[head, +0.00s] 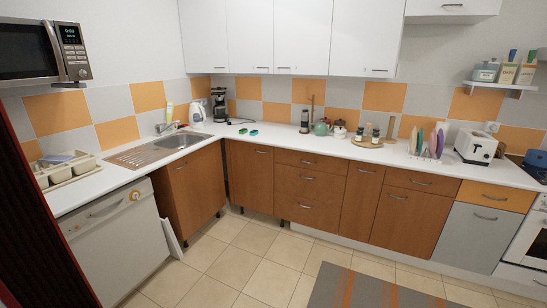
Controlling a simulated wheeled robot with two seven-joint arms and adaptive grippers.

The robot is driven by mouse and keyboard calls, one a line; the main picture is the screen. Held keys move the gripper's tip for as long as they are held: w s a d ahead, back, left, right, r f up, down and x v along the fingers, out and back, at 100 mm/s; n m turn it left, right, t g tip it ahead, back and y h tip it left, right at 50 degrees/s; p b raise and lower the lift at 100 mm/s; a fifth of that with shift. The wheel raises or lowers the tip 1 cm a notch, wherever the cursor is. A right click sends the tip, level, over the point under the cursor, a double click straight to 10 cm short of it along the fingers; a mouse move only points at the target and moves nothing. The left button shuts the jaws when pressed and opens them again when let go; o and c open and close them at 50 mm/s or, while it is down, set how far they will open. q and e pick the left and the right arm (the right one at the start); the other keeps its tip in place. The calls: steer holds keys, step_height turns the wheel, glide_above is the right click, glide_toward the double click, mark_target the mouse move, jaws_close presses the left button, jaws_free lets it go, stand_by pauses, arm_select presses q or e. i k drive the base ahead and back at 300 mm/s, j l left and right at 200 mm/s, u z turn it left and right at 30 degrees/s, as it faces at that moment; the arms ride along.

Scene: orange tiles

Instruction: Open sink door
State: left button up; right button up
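The metal sink (180,140) with its drainboard is set in the white counter at the left, below the tiled wall. Under it is the brown wooden sink door (192,192), which appears shut. Its metal handle (181,166) is near the top of the door. Neither of my grippers shows in the head view.
A white dishwasher (112,240) stands left of the sink door, with a pale panel (173,238) at its lower right edge. More brown cabinets (302,190) line the back wall. The tiled floor (215,265) before the sink is clear; a striped rug (365,290) lies right.

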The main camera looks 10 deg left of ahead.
mark_target(196, 179)
steer(key=i, duration=1.65)
steer(key=i+l+u, duration=0.2)
steer(key=i, duration=0.6)
steer(key=i+l+u, duration=0.1)
steer(key=i+u, duration=0.3)
steer(key=i+l+u, duration=0.35)
steer(key=i, duration=0.15)
steer(key=i+l+u, duration=0.4)
steer(key=j, duration=0.1)
